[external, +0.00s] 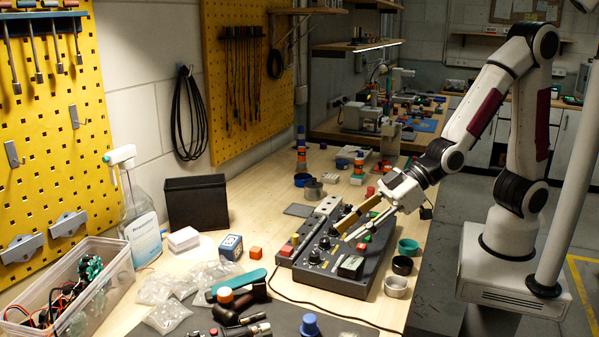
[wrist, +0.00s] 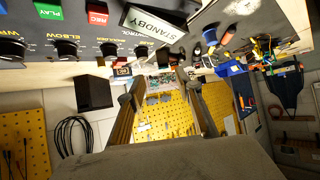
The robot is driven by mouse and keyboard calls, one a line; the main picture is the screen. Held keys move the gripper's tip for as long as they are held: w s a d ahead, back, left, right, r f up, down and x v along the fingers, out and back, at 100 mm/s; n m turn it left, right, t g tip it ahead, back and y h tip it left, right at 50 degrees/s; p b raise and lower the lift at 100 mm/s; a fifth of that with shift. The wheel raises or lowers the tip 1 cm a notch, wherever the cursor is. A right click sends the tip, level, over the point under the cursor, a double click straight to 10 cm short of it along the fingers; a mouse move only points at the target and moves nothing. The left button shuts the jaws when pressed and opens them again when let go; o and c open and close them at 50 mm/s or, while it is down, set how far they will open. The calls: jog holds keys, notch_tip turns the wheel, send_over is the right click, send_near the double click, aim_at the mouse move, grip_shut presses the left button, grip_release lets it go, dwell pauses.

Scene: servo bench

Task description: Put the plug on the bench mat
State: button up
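The dark bench mat (external: 285,318) lies at the front edge of the external view, partly cut off. A blue knob-shaped piece (external: 309,325) stands on it at the bottom; it may be the plug, but I cannot tell for sure. Black cylindrical parts (external: 232,312) lie at the mat's left. My gripper (external: 342,233) hovers over the grey control panel (external: 322,275), its two tan fingers apart with nothing between them. In the wrist view my gripper (wrist: 157,95) also shows open and empty, with the yellow pegboard behind the gap.
The control panel with knobs and a STANDBY display (wrist: 155,24) lies close below my gripper. A clear bin (external: 75,290), a spray bottle (external: 140,215) and a black box (external: 196,202) stand left. Cups (external: 396,286) stand right of the panel. A cable crosses the bench front.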

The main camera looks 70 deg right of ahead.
jog(key=s+d+r+m+h, duration=0.1)
jog(key=d+r+m+h, duration=0.15)
jog(key=d, duration=0.75)
jog(key=s+d+r+m+h, duration=0.1)
jog(key=d+r, duration=0.2)
jog(key=d, duration=0.7)
jog(key=s+d+r+m+g+h, duration=0.1)
jog(key=s+d+m+g+h, duration=0.1)
jog(key=s+d, duration=1.2)
jog(key=shift+r+m+g+h, duration=0.4)
jog(key=shift+m+h, duration=0.35)
jog(key=shift+m, duration=0.3)
